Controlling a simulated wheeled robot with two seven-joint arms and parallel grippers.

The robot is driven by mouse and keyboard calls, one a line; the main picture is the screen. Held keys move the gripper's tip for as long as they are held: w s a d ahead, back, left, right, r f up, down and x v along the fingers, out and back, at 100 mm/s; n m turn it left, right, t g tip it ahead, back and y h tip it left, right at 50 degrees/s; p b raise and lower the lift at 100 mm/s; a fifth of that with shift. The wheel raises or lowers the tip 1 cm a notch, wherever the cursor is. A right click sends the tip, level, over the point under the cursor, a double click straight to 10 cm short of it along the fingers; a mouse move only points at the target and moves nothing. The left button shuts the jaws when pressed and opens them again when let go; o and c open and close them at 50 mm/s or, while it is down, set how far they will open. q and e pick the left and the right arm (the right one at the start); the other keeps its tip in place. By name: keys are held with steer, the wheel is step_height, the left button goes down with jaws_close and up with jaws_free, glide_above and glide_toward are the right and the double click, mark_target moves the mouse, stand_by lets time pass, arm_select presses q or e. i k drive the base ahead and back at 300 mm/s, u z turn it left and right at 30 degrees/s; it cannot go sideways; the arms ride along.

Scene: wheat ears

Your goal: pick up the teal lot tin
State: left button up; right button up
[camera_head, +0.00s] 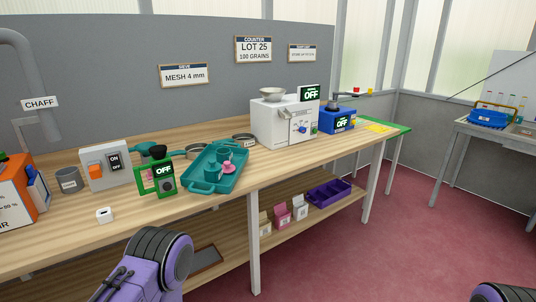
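A teal tray (203,188) lies on the wooden bench, left of the middle of the picture. Small teal cups or tins (212,173) stand in it, with a pink item (229,168) beside them. They are too small for me to read any label or tell for sure which is the lot tin. A purple link of my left arm shows at the bottom left, and a bit of my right arm at the bottom right corner. Neither gripper shows in this view.
A green device reading OFF (157,177) stands just left of the tray. A white counter machine (285,121) and blue device (337,120) stand right of it. A grey tin (69,180) and switch box (105,165) are at left. The lower shelf holds small boxes and a purple tray (329,193).

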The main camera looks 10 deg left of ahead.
mark_target(224, 155)
steer(key=z, duration=0.35)
steer(key=i, duration=1.35)
steer(key=u, duration=0.8)
